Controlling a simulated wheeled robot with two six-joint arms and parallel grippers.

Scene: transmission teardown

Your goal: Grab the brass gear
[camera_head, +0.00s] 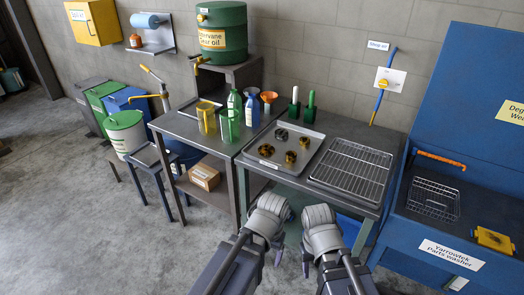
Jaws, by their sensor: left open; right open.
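Several small round gears lie on a grey metal tray (262,166) on the workbench. A brass-coloured gear (266,150) is at the tray's left and another brownish-gold gear (290,157) is near its front. Two darker gears (281,134) (304,142) lie behind them; the picture is too small to tell the metals apart surely. My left gripper (279,256) is open and empty, in front of the bench and apart from the tray. My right gripper (306,264) is open and empty beside it, also clear of the gears. Their fingertips are small and partly hidden.
A wire rack tray (352,170) lies right of the gear tray. Bottles (252,108) and green and yellow beakers (229,124) stand on the left bench. A blue parts washer (440,230) with a basket (433,198) is at the right. The floor at left front is clear.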

